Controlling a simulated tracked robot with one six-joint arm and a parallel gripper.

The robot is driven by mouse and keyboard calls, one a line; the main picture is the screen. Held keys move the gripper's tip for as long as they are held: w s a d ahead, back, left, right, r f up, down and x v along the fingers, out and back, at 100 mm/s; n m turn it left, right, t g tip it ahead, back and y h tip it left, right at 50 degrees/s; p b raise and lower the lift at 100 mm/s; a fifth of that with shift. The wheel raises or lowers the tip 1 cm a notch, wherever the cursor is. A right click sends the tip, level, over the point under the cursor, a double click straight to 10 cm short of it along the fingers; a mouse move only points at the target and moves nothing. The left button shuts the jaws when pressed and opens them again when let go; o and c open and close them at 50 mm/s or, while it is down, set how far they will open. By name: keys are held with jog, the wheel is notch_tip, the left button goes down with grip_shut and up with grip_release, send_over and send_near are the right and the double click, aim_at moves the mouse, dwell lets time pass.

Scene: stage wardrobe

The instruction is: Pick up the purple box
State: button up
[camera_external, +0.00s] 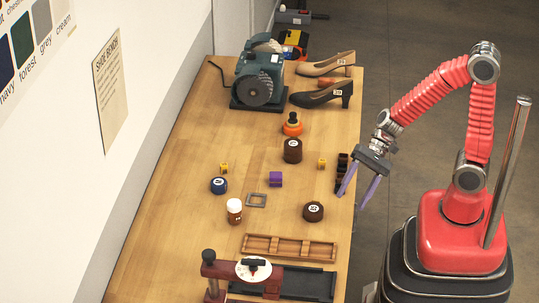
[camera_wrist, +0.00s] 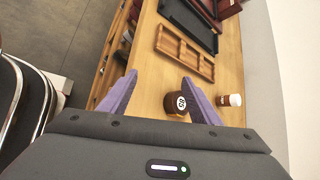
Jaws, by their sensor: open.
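The purple box (camera_external: 275,179) is a small block on the middle of the wooden table in the external view. It stands apart from the things around it. I cannot make it out in the wrist view. My gripper (camera_external: 358,192), with two purple fingers, is open and empty. It hangs near the table's right edge, to the right of the box and apart from it. In the wrist view my gripper's fingers (camera_wrist: 160,97) are spread, with a round brown tin (camera_wrist: 176,104) seen between them.
A dark brown object (camera_external: 341,172) stands near my gripper. A wooden tray (camera_external: 289,247) lies at the front.

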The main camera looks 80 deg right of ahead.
aim_at(278, 175)
jog(key=w+d+m+t, duration=0.1)
jog(key=w+m, duration=0.1)
jog(key=m, duration=0.1)
jog(key=w+d+f+m+t+h, duration=0.1)
jog(key=w+d+m+t, duration=0.1)
jog(key=w+m, duration=0.1)
jog(key=w+d+m+t, duration=0.1)
jog(key=w+m, duration=0.2)
jog(key=shift+w+d+f+t, duration=0.25)
jog(key=shift+d+t, duration=0.15)
jog(key=w+d+m+h, duration=0.1)
jog(key=d+m, duration=0.1)
jog(key=w+d+m+t+h, duration=0.1)
jog(key=m, duration=0.1)
jog(key=w+d+m+t+h, duration=0.1)
jog(key=d+m, duration=0.1)
jog(key=shift+w+d+f, duration=0.3)
jog(key=shift+d+f, duration=0.05)
jog(key=shift+f, duration=0.05)
jog(key=d+m+h, duration=0.1)
jog(key=w+d+m+t+h, duration=0.1)
jog(key=d+m, duration=0.1)
jog(key=d+m+h, duration=0.1)
jog(key=d, duration=0.1)
jog(key=shift+w+r+m, duration=0.3)
jog(key=shift+r, duration=0.1)
jog(key=shift+a, duration=0.1)
jog(key=shift+x, duration=4.25)
jog(key=shift+w, duration=0.1)
